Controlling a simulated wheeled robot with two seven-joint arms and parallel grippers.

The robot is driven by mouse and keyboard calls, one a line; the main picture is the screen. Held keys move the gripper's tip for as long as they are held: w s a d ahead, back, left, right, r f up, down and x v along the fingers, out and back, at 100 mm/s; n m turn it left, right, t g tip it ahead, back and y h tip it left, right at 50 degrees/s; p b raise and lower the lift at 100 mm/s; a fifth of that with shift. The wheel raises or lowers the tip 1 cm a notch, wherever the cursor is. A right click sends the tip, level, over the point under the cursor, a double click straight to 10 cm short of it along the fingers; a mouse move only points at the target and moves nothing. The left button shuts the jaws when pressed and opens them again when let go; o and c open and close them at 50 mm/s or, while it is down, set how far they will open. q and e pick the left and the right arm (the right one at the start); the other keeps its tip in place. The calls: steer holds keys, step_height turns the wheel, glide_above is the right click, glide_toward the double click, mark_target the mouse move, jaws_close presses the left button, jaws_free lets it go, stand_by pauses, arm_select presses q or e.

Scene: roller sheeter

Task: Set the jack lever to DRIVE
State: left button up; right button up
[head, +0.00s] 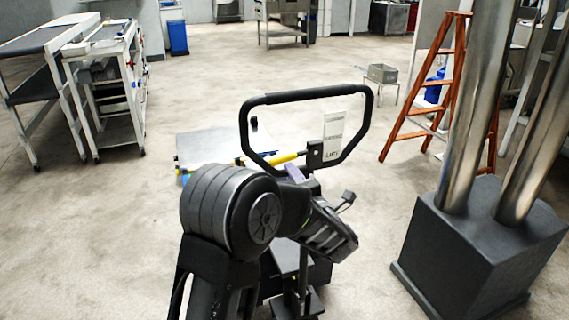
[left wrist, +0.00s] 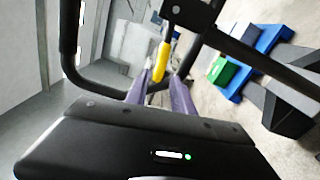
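The jack's black loop handle (head: 305,96) stands in the middle of the head view. A yellow lever (head: 287,159) comes out to the left of a dark block on the handle's right side. A white label plate (head: 334,137) stands beside that block; its bottom word reads LIFT, and the other words are too small to read surely. My left gripper (head: 293,173) has purple fingers just below the lever. In the left wrist view the fingers (left wrist: 163,90) are apart, with the yellow lever (left wrist: 160,66) showing between their tips; contact cannot be told. My right gripper is out of view.
Behind the handle lies a low grey platform (head: 205,145). A dark pedestal with metal columns (head: 475,245) stands close on the right, and an orange stepladder (head: 430,90) behind it. White wheeled racks (head: 108,90) stand at the left. The floor between is mostly clear.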

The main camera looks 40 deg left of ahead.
mark_target(283, 162)
arm_select(q)
steer(key=shift+w+a+f, duration=0.1)
steer(key=p+x, duration=0.2)
steer(key=x, duration=0.5)
steer(key=shift+w+a, duration=0.2)
steer(key=shift+a, duration=0.1)
steer(key=shift+c, duration=0.4)
jaws_close()
steer(key=shift+f, duration=0.1)
stand_by(0.8)
